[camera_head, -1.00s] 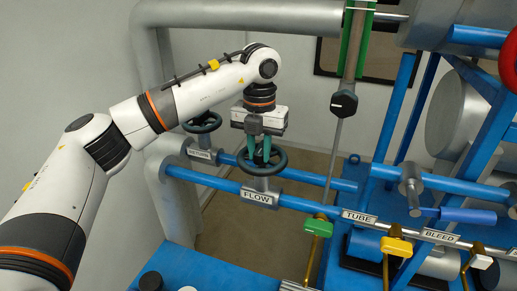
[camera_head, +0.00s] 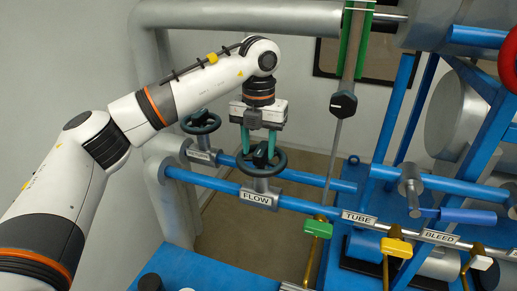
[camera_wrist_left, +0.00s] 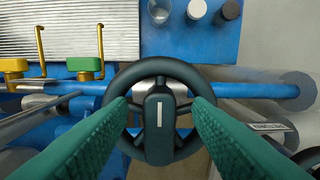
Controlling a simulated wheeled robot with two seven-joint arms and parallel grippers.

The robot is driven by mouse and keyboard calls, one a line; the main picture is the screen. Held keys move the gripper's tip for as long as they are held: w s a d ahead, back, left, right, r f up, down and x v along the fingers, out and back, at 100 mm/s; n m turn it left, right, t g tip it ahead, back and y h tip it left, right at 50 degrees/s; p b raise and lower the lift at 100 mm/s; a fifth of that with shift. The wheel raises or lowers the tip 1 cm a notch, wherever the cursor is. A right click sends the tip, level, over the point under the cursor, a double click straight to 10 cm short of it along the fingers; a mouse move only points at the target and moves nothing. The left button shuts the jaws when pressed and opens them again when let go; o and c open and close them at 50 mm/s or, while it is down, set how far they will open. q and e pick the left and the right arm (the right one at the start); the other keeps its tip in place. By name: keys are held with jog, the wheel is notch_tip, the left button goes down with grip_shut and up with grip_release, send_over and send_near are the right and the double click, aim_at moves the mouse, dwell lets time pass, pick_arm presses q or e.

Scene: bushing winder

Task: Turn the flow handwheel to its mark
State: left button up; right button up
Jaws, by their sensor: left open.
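The flow handwheel (camera_head: 281,165) is a dark ring with a central hub, mounted on the blue pipe above the FLOW label (camera_head: 257,198). In the left wrist view the handwheel (camera_wrist_left: 160,68) fills the middle, and its hub (camera_wrist_left: 159,140) carries a white line (camera_wrist_left: 159,115) that runs up and down the picture. My left gripper (camera_head: 258,153) is open above the handwheel, its two green fingers spread apart. In the left wrist view the left gripper (camera_wrist_left: 161,104) has one finger on each side of the hub, with visible gaps to it. A separate fixed mark cannot be made out. My right gripper is not in view.
A second dark handwheel (camera_head: 201,122) stands close by on the left, behind my forearm. A green valve handle (camera_head: 318,228) and a yellow one (camera_head: 396,246) sit to the right. A black knob (camera_head: 343,104) on a grey rod stands right of my gripper.

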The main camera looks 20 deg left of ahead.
aim_at(258, 153)
pick_arm(q)
notch_tip(258, 153, up, 11)
jog(key=shift+f, duration=0.2)
dwell(0.5)
